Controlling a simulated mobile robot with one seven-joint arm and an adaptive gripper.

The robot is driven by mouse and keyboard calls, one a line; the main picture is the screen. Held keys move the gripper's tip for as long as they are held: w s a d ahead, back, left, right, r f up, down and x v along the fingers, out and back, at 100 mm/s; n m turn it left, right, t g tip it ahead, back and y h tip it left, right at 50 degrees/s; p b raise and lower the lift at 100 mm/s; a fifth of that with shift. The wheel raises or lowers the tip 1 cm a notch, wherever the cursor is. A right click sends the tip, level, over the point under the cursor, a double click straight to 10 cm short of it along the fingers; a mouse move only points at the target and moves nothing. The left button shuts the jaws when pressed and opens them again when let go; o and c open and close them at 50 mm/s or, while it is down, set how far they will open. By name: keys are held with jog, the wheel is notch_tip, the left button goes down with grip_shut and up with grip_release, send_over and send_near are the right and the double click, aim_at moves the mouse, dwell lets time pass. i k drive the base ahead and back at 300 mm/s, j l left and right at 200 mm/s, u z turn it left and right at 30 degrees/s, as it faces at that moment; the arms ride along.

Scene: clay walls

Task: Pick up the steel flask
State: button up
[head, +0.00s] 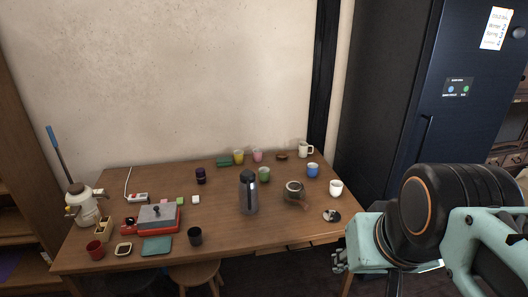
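The steel flask (248,195) looks like a tall grey jug with a darker top. It stands upright near the middle of the wooden table (225,215). My arm shows at the right edge of the head view, to the right of the table and well apart from the flask.
A green cup (264,174) stands just behind the flask, and a dark pot (294,190) stands to its right. A black cup (195,236) is at its front left. A red device (155,217) sits further left. A stool (195,273) is under the front edge.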

aim_at(248, 185)
jog(key=i+j, duration=0.1)
jog(key=i, duration=1.1)
